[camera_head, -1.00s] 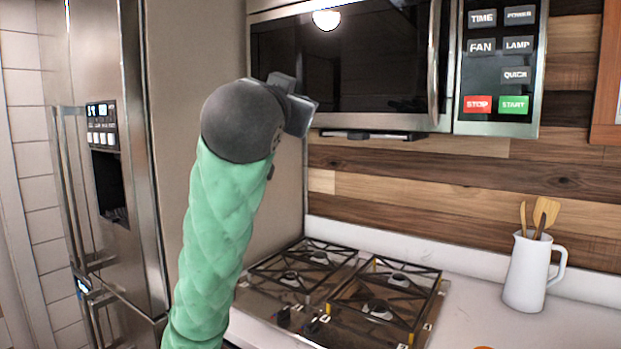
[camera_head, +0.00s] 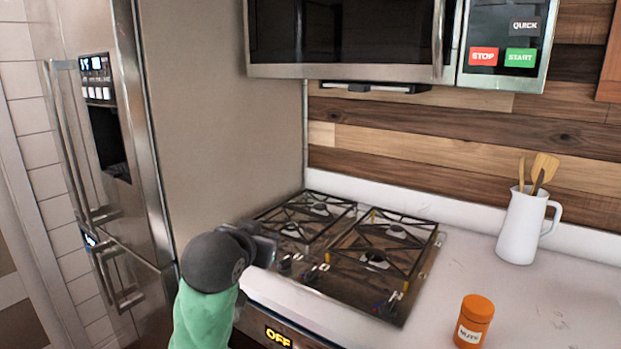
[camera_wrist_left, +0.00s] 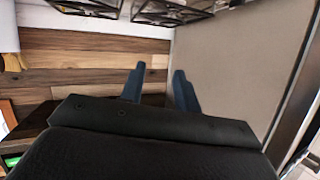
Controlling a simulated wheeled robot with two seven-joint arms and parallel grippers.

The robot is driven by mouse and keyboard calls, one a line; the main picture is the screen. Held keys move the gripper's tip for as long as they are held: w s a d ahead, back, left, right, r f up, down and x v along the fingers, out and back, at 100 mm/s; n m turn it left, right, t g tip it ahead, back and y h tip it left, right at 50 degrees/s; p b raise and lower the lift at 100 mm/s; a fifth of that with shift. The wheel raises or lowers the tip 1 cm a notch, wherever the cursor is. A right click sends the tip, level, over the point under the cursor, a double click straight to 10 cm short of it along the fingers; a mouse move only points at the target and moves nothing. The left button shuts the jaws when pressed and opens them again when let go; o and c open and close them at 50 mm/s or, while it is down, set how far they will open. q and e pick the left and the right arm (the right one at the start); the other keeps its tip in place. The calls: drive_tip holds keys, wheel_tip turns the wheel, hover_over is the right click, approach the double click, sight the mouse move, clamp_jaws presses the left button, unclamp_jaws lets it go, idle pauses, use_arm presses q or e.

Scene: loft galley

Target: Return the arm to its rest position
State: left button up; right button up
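My left arm comes in at the bottom of the head view with a green sleeve and a dark grey wrist. My left gripper (camera_head: 264,250) is in front of the stove's left front corner, beside the fridge panel. In the left wrist view its two blue-grey fingers (camera_wrist_left: 158,80) stand apart with nothing between them, so it is open and empty. My right arm and right gripper do not show.
The gas cooktop (camera_head: 318,279) lies just right of the gripper. A steel fridge (camera_head: 150,190) stands left, and a microwave (camera_head: 350,71) hangs above. An orange-lidded jar (camera_head: 474,322) and a white utensil jug (camera_head: 520,230) stand on the counter (camera_head: 560,300).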

use_arm(q)
drive_tip(key=s+a+f+n+g, duration=0.15)
drive_tip(key=s+f, duration=0.25)
drive_tip(key=f, duration=0.6)
drive_tip(key=s+a+f+g+y+p, duration=0.1)
drive_tip(key=s+f+g, duration=0.1)
drive_tip(key=s+f, duration=0.5)
drive_tip(key=s+a+f+g, duration=0.1)
drive_tip(key=s+f+g, duration=0.1)
drive_tip(key=f, duration=1)
drive_tip(key=s+f+g, duration=0.3)
drive_tip(key=s+f, duration=0.5)
drive_tip(key=s, duration=0.3)
drive_tip(key=s+f+g+p, duration=0.1)
drive_tip(key=s+f+g, duration=0.2)
drive_tip(key=s+f, duration=0.6)
drive_tip(key=s, duration=0.3)
drive_tip(key=shift+s+a, duration=0.25)
drive_tip(key=shift+a, duration=0.05)
drive_tip(key=shift+n, duration=0.25)
